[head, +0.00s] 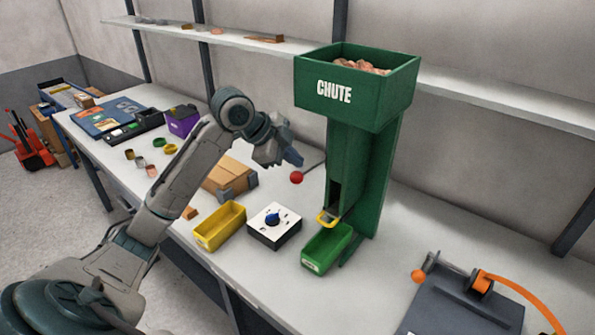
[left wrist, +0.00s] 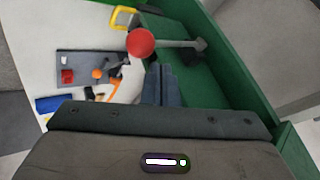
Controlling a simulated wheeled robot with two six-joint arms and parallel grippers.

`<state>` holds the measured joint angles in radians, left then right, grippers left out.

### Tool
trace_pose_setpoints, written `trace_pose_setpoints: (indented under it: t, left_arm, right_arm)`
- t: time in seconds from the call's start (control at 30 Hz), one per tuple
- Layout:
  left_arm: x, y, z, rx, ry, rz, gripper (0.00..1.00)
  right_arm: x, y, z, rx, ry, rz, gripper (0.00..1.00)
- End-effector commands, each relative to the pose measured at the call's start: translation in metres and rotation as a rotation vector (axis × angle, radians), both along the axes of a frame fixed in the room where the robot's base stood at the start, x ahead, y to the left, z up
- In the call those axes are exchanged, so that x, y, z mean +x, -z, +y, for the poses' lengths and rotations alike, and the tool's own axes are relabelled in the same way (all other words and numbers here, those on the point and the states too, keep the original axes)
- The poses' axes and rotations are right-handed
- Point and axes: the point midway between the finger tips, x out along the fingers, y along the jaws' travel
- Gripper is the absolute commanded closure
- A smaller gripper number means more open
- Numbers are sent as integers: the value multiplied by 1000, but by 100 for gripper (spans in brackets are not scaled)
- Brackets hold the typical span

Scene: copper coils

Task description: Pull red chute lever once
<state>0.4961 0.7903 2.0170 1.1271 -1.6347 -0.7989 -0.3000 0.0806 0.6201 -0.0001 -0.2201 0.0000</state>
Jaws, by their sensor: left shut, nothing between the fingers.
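The green chute (head: 365,170) stands on the table with a hopper of copper pieces on top. Its lever has a red ball knob (head: 296,177) on a thin grey rod that sticks out to the left of the chute. My left gripper (head: 298,160) is shut and empty, just above the red knob in the head view. In the left wrist view the red knob (left wrist: 140,42) and its rod (left wrist: 180,43) lie beyond the tips of my closed fingers (left wrist: 159,68). I cannot tell whether they touch. My right gripper does not show.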

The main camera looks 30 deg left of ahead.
Motion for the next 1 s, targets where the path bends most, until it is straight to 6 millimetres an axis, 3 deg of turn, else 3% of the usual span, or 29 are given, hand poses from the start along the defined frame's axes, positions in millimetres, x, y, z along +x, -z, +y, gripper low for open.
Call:
trace_pose_setpoints:
  t: [1.0]
  left_arm:
    - [-1, 11, 0, 0, 0, 0, 100]
  right_arm:
    - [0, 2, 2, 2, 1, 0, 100]
